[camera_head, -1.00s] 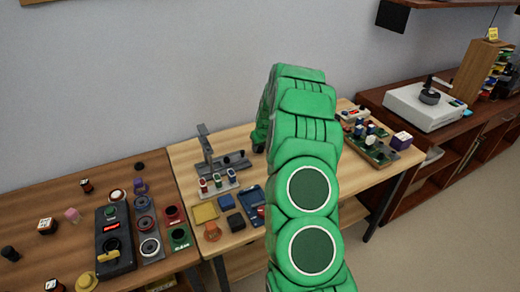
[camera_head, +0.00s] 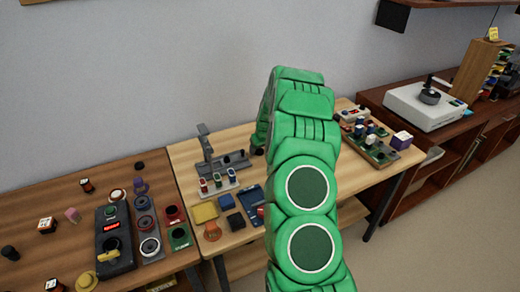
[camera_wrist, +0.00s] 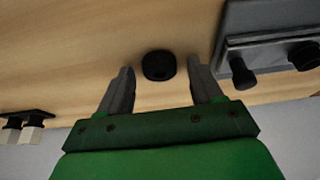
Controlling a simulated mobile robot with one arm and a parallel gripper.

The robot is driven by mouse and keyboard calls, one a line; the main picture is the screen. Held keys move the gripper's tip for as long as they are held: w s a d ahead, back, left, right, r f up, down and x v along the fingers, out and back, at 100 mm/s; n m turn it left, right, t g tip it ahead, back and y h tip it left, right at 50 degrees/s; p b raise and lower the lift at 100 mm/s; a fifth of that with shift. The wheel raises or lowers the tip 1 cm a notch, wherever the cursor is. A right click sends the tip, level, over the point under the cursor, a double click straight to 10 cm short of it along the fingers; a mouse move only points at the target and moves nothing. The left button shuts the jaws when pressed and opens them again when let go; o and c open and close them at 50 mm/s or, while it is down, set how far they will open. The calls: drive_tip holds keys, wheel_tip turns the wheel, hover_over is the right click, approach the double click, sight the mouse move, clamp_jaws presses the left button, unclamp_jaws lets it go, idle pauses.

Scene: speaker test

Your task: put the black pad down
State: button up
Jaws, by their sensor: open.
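A round black pad (camera_wrist: 158,66) is on the light wooden table (camera_wrist: 100,50) in the wrist view. My gripper (camera_wrist: 160,74) is open, with one grey finger on each side of the pad. Gaps show between the pad and both fingers, so it is not gripped. In the head view, my green arm reaches over the wooden table and hides much of the gripper. A small dark thing (camera_head: 257,150) shows beside the arm there; I cannot tell whether it is the pad.
A grey fixture (camera_head: 222,163) with dark knobs stands close by; it also shows in the wrist view (camera_wrist: 265,42). A dark square (camera_head: 236,221), a yellow square (camera_head: 205,212) and a blue tray (camera_head: 252,198) lie in front. A crowded board (camera_head: 380,152) is on the right.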

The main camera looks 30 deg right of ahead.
drive_tip(key=v, duration=1.1)
drive_tip(key=s+a+r+n+g+y, duration=0.1)
drive_tip(key=s+a+r+g, duration=0.1)
drive_tip(key=s+a+r, duration=0.7)
drive_tip(key=s+a+r+g, duration=0.1)
drive_tip(key=s+a+r, duration=0.5)
drive_tip(key=s+a, duration=0.6)
drive_tip(key=s+a+r+g, duration=0.1)
drive_tip(key=s+a, duration=0.1)
drive_tip(key=s, duration=1.3)
drive_tip(key=s+a+r+m+g+h, duration=0.1)
drive_tip(key=s+a+r+g, duration=0.1)
drive_tip(key=s, duration=1.3)
drive_tip(key=shift+s+a, duration=0.25)
drive_tip(key=shift+s, duration=0.05)
